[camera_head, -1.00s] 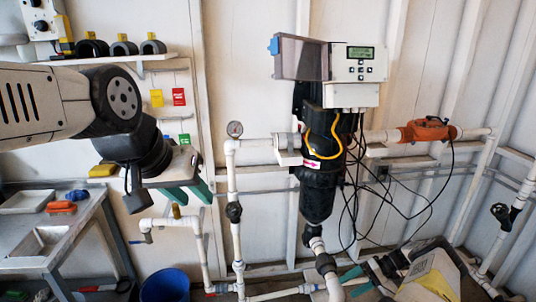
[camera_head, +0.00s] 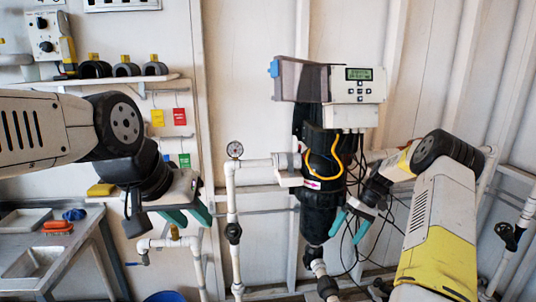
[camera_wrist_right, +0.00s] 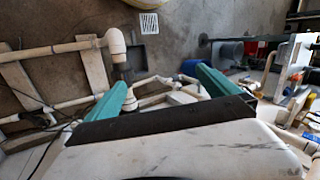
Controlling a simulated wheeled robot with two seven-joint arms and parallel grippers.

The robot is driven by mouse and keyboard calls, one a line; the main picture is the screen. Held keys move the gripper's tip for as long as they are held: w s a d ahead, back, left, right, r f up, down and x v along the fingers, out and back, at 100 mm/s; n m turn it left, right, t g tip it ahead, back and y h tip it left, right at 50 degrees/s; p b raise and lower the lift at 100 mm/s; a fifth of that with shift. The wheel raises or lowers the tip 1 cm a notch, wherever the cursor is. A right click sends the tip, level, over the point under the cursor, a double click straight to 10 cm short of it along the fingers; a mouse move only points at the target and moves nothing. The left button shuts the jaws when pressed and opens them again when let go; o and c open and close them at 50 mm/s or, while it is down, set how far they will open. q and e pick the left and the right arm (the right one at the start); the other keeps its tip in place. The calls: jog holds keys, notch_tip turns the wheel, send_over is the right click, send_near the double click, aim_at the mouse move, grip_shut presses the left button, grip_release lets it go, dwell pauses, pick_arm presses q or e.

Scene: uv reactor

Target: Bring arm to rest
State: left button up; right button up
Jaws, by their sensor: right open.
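My right arm (camera_head: 433,222) is raised at the right of the head view, in front of the pipework. Its gripper (camera_head: 350,227) points downward beside the lower part of the black reactor housing (camera_head: 316,218), with teal fingers apart and nothing between them. In the right wrist view the same gripper (camera_wrist_right: 162,95) has its fingers spread over pipes and floor. Whether it touches the housing or cables cannot be told. My left arm (camera_head: 45,130) reaches in from the left. Its gripper (camera_head: 187,217) hangs near the wall panel, teal fingers apart and empty.
The control box (camera_head: 358,85) and its open grey cover (camera_head: 301,79) are above the housing. Loose black cables (camera_head: 381,245) hang near my right gripper. A metal sink bench (camera_head: 62,250) stands lower left.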

jog(key=s+a+r+t+h, duration=0.1)
jog(key=s+a+r, duration=0.25)
jog(key=r, duration=0.45)
jog(key=s+a+r+t+h, duration=0.15)
jog(key=s+r, duration=0.25)
jog(key=r, duration=0.4)
jog(key=s+a+r+t+h, duration=0.1)
jog(key=s+a+r, duration=0.3)
jog(key=r, duration=0.5)
jog(key=s+a+r+m+t, duration=0.1)
jog(key=s+a+r+t, duration=0.1)
jog(key=s, duration=0.8)
jog(key=s+a+r+m+t, duration=0.1)
jog(key=s+a+r+t, duration=0.1)
jog(key=s, duration=0.7)
jog(key=shift+s+a+m+t, duration=0.15)
jog(key=shift+s+m+t, duration=0.2)
jog(key=shift+s+m, duration=0.05)
